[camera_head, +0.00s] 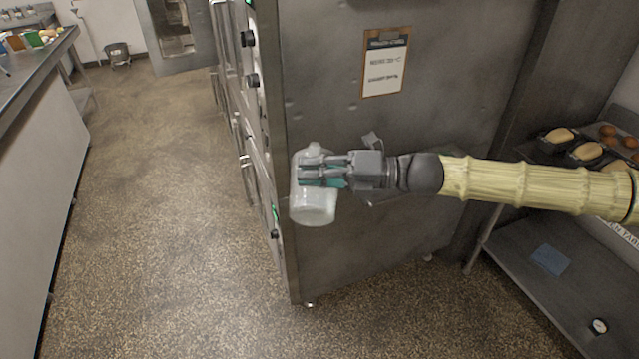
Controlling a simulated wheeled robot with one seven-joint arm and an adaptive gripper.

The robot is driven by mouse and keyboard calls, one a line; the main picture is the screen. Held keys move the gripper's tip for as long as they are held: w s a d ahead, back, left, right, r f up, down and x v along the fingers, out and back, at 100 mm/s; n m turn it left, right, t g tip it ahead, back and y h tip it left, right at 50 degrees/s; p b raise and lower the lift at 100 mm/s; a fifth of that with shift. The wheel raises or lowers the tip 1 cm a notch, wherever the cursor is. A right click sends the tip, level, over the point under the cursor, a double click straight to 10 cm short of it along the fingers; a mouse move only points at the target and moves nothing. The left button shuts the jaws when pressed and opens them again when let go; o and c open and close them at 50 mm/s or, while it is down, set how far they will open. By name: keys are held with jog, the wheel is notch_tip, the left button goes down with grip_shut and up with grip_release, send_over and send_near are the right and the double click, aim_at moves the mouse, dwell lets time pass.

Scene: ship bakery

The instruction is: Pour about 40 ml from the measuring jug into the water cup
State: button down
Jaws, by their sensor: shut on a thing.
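My gripper (325,172) is in the middle of the head view, at the end of my arm, which reaches in from the right. It is shut on a whitish, translucent measuring jug (314,208). The fingers lie across the jug's middle and hide part of it. The jug looks close to upright, held in the air in front of a steel cabinet. I cannot make out the liquid level in it. I see no water cup in this view.
The tall steel oven cabinet (350,245) with a clipboard (385,62) stands behind the jug. A steel rack (515,265) with bread trays is at the right. A counter (30,70) runs along the left. Speckled floor (150,200) lies clear between counter and cabinet.

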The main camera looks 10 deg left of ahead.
aim_at(312, 200)
jog(key=shift+s+d+r+p, duration=0.15)
jog(key=shift+s+r+p, duration=0.1)
jog(key=shift+p, duration=0.35)
dwell(0.6)
jog(key=b, duration=0.1)
jog(key=f+b, duration=0.1)
jog(key=b, duration=0.1)
jog(key=shift+s+f, duration=0.2)
jog(key=shift+s, duration=0.05)
jog(key=shift+s+d+n, duration=0.15)
jog(key=shift+s+n, duration=0.15)
jog(key=shift+n, duration=0.2)
jog(key=shift+s+d+f+n+b, duration=0.1)
jog(key=shift+s+f+n+b, duration=0.2)
jog(key=shift+s+n+b, duration=0.25)
jog(key=shift+s+f+n+b, duration=0.25)
jog(key=shift+s+n+b, duration=0.2)
jog(key=shift+s, duration=0.05)
jog(key=shift+s+f+n, duration=0.1)
jog(key=shift+s+n, duration=0.1)
jog(key=shift+n, duration=0.1)
jog(key=shift+t, duration=0.3)
jog(key=shift+s+d+f+n+b, duration=0.1)
jog(key=shift+f+n+b, duration=0.4)
jog(key=shift+b, duration=0.35)
jog(key=shift+f, duration=0.1)
